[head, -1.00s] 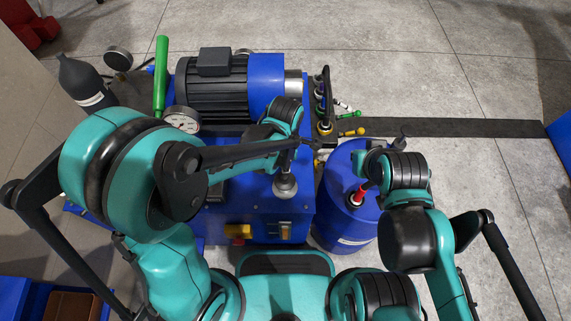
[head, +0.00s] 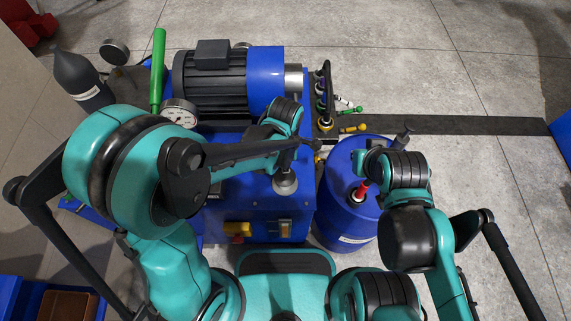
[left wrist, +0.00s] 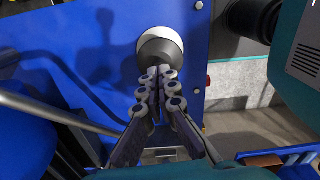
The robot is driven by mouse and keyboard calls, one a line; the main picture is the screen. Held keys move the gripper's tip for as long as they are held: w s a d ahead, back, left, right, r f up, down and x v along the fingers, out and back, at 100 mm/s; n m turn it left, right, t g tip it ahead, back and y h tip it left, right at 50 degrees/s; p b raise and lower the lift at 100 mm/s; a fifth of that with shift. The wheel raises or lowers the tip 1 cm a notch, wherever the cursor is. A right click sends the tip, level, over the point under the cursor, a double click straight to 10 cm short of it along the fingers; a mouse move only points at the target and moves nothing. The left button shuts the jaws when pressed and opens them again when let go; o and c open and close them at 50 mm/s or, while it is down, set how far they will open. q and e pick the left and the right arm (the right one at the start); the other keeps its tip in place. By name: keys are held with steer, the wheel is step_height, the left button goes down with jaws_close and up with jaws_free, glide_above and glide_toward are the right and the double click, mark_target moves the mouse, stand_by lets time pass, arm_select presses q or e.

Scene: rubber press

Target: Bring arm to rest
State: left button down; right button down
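My left arm (head: 125,165) is bent and reaches across the blue machine (head: 262,205) in the head view. The knob also shows in the head view (head: 285,183). My right arm (head: 408,240) is folded beside the blue drum; its gripper's fingers cannot be made out (head: 402,138).
A motor (head: 215,75), a pressure gauge (head: 180,112) and a green cylinder (head: 158,70) are on the machine. A blue drum (head: 335,215) with a red handle (head: 361,190) stands to its right. A dark bottle (head: 83,80) is at left. Open floor (head: 480,75) lies at right.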

arm_select(q)
steer(key=shift+f+b, duration=0.55)
steer(key=shift+f, duration=0.15)
steer(key=shift+r, duration=0.2)
steer(key=shift+r+p, duration=2.8)
steer(key=shift+r, duration=0.6)
steer(key=s+a+r+m+t, duration=0.2)
steer(key=a+r+m, duration=0.4)
steer(key=a+m, duration=0.3)
steer(key=s+a+r+m+t, duration=0.3)
steer(key=a+r+m+t, duration=0.2)
steer(key=a+r+m, duration=0.2)
steer(key=a+m, duration=0.2)
steer(key=m, duration=0.1)
steer(key=shift+r, duration=0.3)
